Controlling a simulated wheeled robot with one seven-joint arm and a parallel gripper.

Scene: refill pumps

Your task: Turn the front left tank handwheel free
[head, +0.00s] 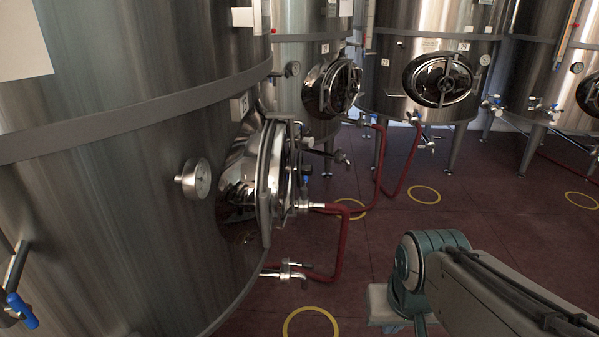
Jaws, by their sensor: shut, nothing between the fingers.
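The large steel tank (110,190) fills the left of the head view. Its round hatch (266,185) faces right and is seen nearly edge-on. The handwheel (291,170) on the hatch's outer face is also seen edge-on, so its spokes and turn cannot be made out. My arm (490,295) enters from the lower right, and its teal and grey joint is low in the picture, right of the hatch and apart from it. My gripper cannot be made out; the arm's end runs out of the bottom of the frame.
A gauge (196,178) sticks out of the tank left of the hatch. A red hose (340,245) loops from fittings below the hatch. A blue-handled valve (20,308) is at lower left. More tanks (430,30) stand behind. Dark red floor (480,220) between is open, with yellow rings.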

